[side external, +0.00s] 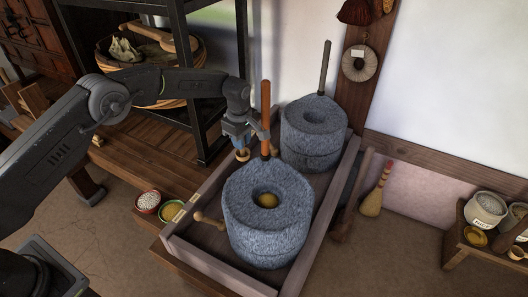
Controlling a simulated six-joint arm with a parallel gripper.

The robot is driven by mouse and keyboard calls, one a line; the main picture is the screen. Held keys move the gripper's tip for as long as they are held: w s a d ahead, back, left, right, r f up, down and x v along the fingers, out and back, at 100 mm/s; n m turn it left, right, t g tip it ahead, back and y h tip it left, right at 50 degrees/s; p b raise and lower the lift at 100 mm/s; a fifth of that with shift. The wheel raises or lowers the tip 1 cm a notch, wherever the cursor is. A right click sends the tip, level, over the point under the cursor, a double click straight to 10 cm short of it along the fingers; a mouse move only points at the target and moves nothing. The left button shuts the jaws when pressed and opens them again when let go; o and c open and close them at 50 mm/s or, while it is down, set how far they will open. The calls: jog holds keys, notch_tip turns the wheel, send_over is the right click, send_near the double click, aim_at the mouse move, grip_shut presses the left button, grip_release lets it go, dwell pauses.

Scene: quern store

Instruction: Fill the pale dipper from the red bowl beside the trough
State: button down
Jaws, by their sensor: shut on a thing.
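My gripper (243,138) points down beside the orange upright handle of the front quern, over the trough's back left part. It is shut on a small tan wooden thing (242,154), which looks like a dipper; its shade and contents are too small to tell. A red bowl (138,207) of whitish grains stands outside the trough, off its left side, below and left of my gripper. The trough (185,255) is a wooden box around two grey stone querns. Another wooden piece with a rounded end (199,216) lies inside its left part.
A green bowl (173,219) of yellow grain touches or nearly touches the red bowl. The front quern (268,235), with yellow grain in its eye, and the rear quern (312,140) have upright handles. A black shelf (205,62) with a basket stands behind. A brush (372,203) leans at right.

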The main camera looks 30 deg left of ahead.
jog(key=s+a, duration=0.2)
jog(key=a, duration=1)
jog(key=s+a, duration=0.2)
jog(key=a, duration=1)
jog(key=s+a+y, duration=0.1)
jog(key=s+a, duration=1)
jog(key=a, duration=0.5)
jog(key=shift+w+d+f, duration=0.1)
jog(key=shift+f, duration=8.5)
jog(key=shift+w+d+f, duration=0.1)
jog(key=shift+f, duration=8.5)
notch_tip(320, 180, up, 8)
jog(key=shift+f, duration=0.15)
